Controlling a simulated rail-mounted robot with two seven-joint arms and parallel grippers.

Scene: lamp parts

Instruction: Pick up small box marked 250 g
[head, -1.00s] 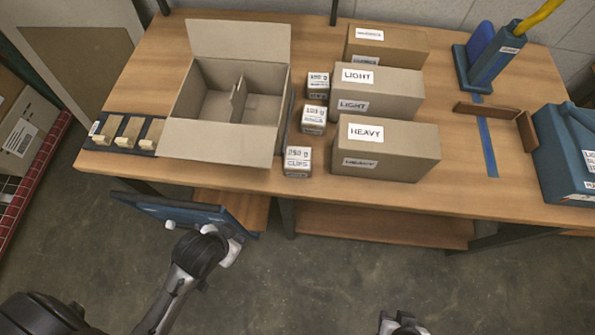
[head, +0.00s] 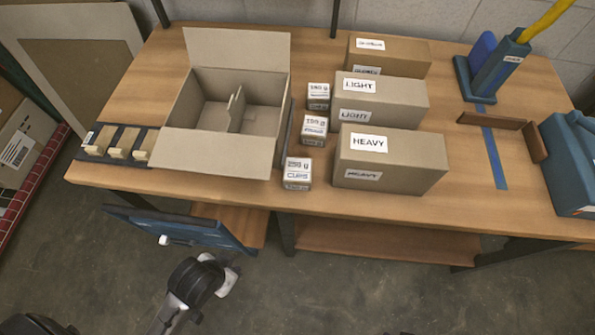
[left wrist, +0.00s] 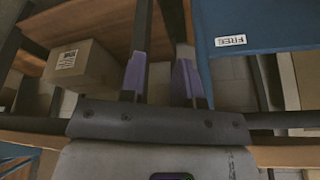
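The small box marked 250 g (head: 297,174) stands on the table near its front edge, with a white label on its top and front. It is the nearest of a column of small boxes. My left arm (head: 190,285) is low in the head view, in front of and below the table edge, well away from this box. In the left wrist view my left gripper (left wrist: 160,80) has its two fingers apart with nothing seen held between them. The 250 g box cannot be made out in the left wrist view. My right gripper is not clearly in view.
Two other small boxes (head: 314,129) (head: 318,96) stand behind it. An open divided carton (head: 215,152) is to its left, the HEAVY box (head: 390,165) to its right. A blue panel (head: 185,230) sits below the table front, near my left arm.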

